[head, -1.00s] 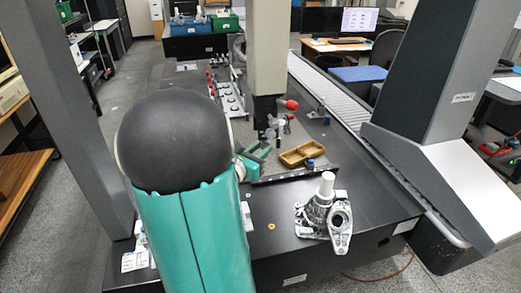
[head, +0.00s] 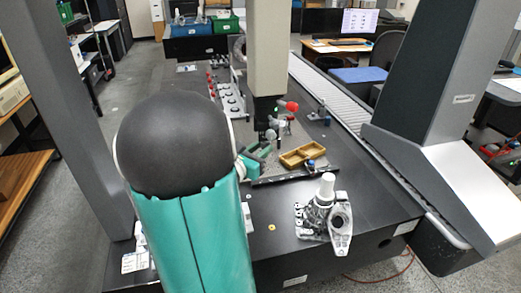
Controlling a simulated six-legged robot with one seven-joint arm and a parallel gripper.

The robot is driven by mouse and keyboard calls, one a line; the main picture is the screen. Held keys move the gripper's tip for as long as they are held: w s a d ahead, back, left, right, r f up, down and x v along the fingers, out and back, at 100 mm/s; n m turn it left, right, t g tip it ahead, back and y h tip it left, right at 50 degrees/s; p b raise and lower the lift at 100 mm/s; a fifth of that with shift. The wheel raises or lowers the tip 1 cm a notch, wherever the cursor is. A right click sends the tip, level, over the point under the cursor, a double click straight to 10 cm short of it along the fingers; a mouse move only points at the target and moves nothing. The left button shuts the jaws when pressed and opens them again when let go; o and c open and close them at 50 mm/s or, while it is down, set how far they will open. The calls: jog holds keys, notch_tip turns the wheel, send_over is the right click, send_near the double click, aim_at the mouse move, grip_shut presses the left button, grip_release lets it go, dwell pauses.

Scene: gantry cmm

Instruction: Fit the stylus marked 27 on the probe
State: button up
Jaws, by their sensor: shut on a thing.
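The probe (head: 266,116) hangs as a dark head under the pale vertical column, above the black table. My gripper (head: 264,147), with teal and dark fingers, is just below it, close to its lower end. The jaws are shut on a small, slim thing that looks like a stylus; it is mostly lost against the probe and jaws. I cannot read the mark 27 on it. I cannot tell whether it touches the probe. My large teal and black arm hides the table to the left of the gripper.
A tan compartment tray (head: 302,154) lies right of my gripper, with a small blue thing (head: 310,164) at its edge. A metal casting (head: 326,215) stands at the table's front. A red ball (head: 291,106) is beside the probe. A rack (head: 231,98) stands behind.

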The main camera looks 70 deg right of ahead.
jog(key=o, duration=1)
jog(key=shift+o, duration=0.2)
jog(key=v, duration=1.3)
jog(key=shift+w+a, duration=0.15)
jog(key=shift+a, duration=0.2)
jog(key=shift+a, duration=0.1)
jog(key=w+a+r+m+t+y, duration=0.1)
jog(key=w+a+m+t+y, duration=0.2)
jog(key=a, duration=0.9)
jog(key=w+a+r+m+t+y, duration=0.1)
jog(key=w+a+m+t+y, duration=0.3)
jog(key=a+y, duration=0.4)
jog(key=w+a+r+m+t+y, duration=0.1)
jog(key=w+a+m+t+y, duration=0.3)
jog(key=a, duration=1.4)
jog(key=m+y, duration=0.2)
jog(key=m, duration=0.1)
jog(key=shift+r+t, duration=0.3)
jog(key=shift+t, duration=0.1)
